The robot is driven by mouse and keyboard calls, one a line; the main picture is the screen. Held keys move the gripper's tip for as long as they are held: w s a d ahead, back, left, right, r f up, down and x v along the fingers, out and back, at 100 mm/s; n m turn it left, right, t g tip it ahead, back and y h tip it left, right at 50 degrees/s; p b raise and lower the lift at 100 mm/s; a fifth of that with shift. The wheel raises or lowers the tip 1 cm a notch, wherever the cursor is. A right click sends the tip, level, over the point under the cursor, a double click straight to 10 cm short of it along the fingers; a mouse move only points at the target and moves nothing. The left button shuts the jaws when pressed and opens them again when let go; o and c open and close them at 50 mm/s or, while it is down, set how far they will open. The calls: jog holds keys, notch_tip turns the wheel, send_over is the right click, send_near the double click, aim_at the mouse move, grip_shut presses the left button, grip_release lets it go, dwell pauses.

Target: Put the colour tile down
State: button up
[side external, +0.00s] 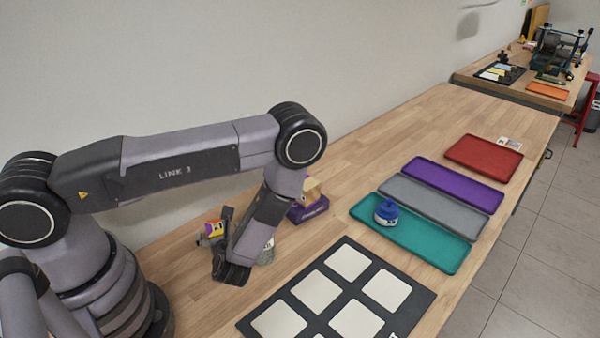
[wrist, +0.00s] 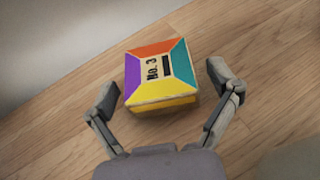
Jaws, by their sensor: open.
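A square, box-like piece with orange, teal, purple and yellow panels, marked "No. 3" (wrist: 160,72), rests on the wood table. I cannot tell for sure whether it is the colour tile; no other loose tile shows clearly. My gripper (wrist: 161,80) is open, with one finger on each side of the piece and visible gaps to both. In the side external view, the piece (side external: 213,230) is partly hidden behind my gripper (side external: 228,238), low over the table.
A purple box (side external: 309,205) stands near the wall. A black board (side external: 372,325) with cream squares lies in front. Teal (side external: 432,243), grey (side external: 425,205), purple (side external: 455,185) and red (side external: 484,157) trays lie to the right. A blue round item (side external: 387,212) sits on the teal tray.

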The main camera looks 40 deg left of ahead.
jog(key=shift+r, duration=0.2)
jog(key=v, duration=1.1)
jog(key=shift+d, duration=0.1)
jog(key=shift+s+d+r, duration=0.1)
jog(key=shift+d+r, duration=0.05)
jog(key=shift+d, duration=0.05)
jog(key=shift+d+r, duration=0.15)
jog(key=shift+r, duration=0.25)
notch_tip(320, 180, up, 18)
jog(key=a+n+g+h, duration=0.2)
jog(key=n+g+h, duration=0.3)
jog(key=n, duration=0.8)
jog(key=s+r+n+t+h, duration=0.2)
jog(key=s+r+n+h, duration=0.1)
jog(key=r, duration=0.5)
jog(key=s+r+n+t+h, duration=0.3)
jog(key=s+r+n, duration=0.3)
jog(key=r, duration=0.3)
jog(key=shift+a+r+t+h, duration=0.2)
jog(key=shift+t+h, duration=0.1)
jog(key=shift+h, duration=0.5)
